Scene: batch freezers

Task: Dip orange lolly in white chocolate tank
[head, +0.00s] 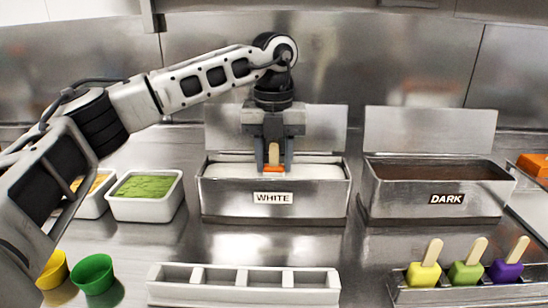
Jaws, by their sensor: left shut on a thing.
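The white chocolate tank (222,203) is a steel box labelled WHITE, filled with white liquid, at the middle of the counter. My left gripper (273,163) points down over it, shut on the wooden stick of the orange lolly (272,169). Only a thin orange strip of the lolly shows at the tank's front rim. Its lower part is hidden, by the front wall or in the white chocolate; I cannot tell which. My right gripper is not in view.
The dark chocolate tank (405,200) stands to the right. A rack (410,296) holds yellow, green and purple lollies at front right. An empty white divided tray (243,295) lies in front. A white tub of green topping (147,208) and green cup (93,274) are at left.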

